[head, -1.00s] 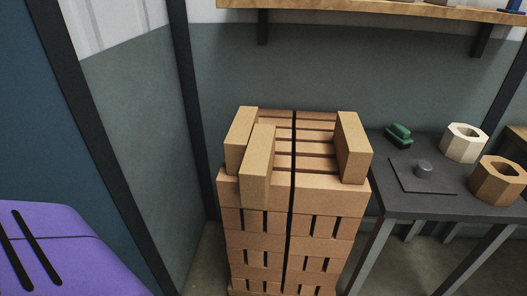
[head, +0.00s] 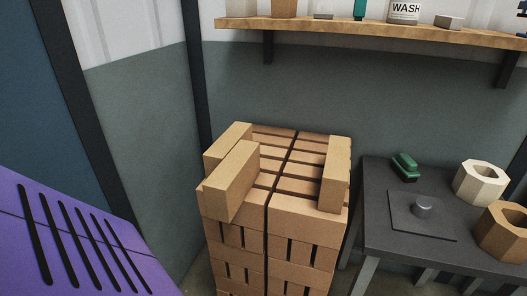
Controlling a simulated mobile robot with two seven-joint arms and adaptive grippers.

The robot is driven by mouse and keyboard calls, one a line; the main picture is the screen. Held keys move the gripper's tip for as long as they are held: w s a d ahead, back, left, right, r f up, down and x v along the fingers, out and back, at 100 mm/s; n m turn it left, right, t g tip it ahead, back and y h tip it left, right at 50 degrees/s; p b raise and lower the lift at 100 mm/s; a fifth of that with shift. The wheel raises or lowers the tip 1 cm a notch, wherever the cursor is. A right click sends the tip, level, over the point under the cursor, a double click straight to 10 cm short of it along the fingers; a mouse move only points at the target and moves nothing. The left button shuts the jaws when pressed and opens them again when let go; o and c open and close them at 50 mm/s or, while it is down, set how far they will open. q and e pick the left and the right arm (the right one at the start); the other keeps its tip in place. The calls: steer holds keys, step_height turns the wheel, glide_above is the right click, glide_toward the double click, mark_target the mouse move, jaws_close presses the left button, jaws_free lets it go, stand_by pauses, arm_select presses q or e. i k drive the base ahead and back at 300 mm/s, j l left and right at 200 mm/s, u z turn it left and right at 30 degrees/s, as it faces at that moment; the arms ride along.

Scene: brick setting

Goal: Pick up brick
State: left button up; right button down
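A tall stack of tan bricks (head: 262,238) stands in the middle of the head view, with dark gaps between the bricks. Three bricks lie loose on top. One brick (head: 231,180) lies at the front left of the top, angled and reaching to the stack's front left edge. A second brick (head: 229,139) lies just behind it, partly hidden by it. A third brick (head: 336,172) lies along the right side of the top. Neither of my grippers is in view.
A dark table (head: 384,223) stands right of the stack, bearing a green object (head: 405,166), a plate with a knob (head: 421,211) and two hollow polygonal pots (head: 480,181). A wooden shelf (head: 380,32) with containers hangs above. A purple slotted surface (head: 80,250) fills the lower left.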

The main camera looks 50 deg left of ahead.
mark_target(225, 190)
steer(key=i+l+u, duration=0.15)
steer(key=l+u, duration=0.15)
steer(key=u, duration=0.2)
steer(key=i+l+u, duration=0.1)
steer(key=l+u, duration=0.35)
steer(key=j, duration=0.1)
